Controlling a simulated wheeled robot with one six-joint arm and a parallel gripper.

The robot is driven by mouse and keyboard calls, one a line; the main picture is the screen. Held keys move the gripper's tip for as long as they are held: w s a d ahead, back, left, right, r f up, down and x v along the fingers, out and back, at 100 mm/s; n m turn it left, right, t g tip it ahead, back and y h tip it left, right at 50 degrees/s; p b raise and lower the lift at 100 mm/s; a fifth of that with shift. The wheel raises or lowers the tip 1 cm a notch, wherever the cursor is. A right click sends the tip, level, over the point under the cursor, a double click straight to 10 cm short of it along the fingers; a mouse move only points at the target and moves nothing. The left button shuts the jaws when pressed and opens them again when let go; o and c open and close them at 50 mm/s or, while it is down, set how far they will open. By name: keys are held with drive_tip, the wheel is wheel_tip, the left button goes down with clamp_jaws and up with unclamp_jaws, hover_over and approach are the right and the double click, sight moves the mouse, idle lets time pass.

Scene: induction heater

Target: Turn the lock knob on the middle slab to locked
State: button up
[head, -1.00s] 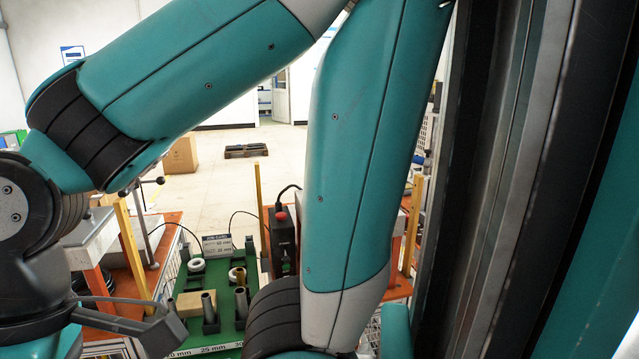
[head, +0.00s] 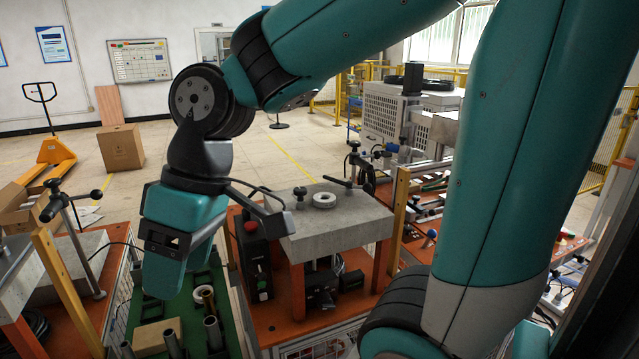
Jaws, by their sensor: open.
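A grey slab (head: 338,232) stands on orange legs right of centre in the head view, and I take it as the middle slab. On it are a small dark knob (head: 300,196) at the left, a pale ring (head: 324,200) in the middle and a dark T-shaped handle (head: 345,184) at the back. I cannot tell which is the lock knob or how it is set. My gripper (head: 178,268) hangs left of this slab, apart from it, above the green tray. It is open; its fingertips are hard to make out and I see nothing held.
A dark control box (head: 254,262) with a red button stands just left of the slab. Another slab (head: 72,268) with a T-handle is at far left. Yellow posts (head: 396,215) rise beside the tables. The green tray (head: 207,282) holds upright tubes. Open floor lies behind.

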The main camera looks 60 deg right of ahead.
drive_tip(key=w+d+r+m+t, duration=0.25)
drive_tip(key=w+d, duration=0.55)
drive_tip(key=d, duration=0.4)
wheel_tip(320, 180, up, 5)
drive_tip(key=h, duration=0.3)
hover_over(300, 189)
drive_tip(key=s+d, duration=0.2)
drive_tip(key=s, duration=0.5)
drive_tip(key=shift+m+t, duration=0.25)
drive_tip(key=shift+m, duration=0.2)
drive_tip(key=p+x, duration=0.2)
drive_tip(key=x, duration=1.5)
drive_tip(key=shift+w+a, duration=0.1)
drive_tip(key=shift+w, duration=0.1)
drive_tip(key=c, duration=0.9)
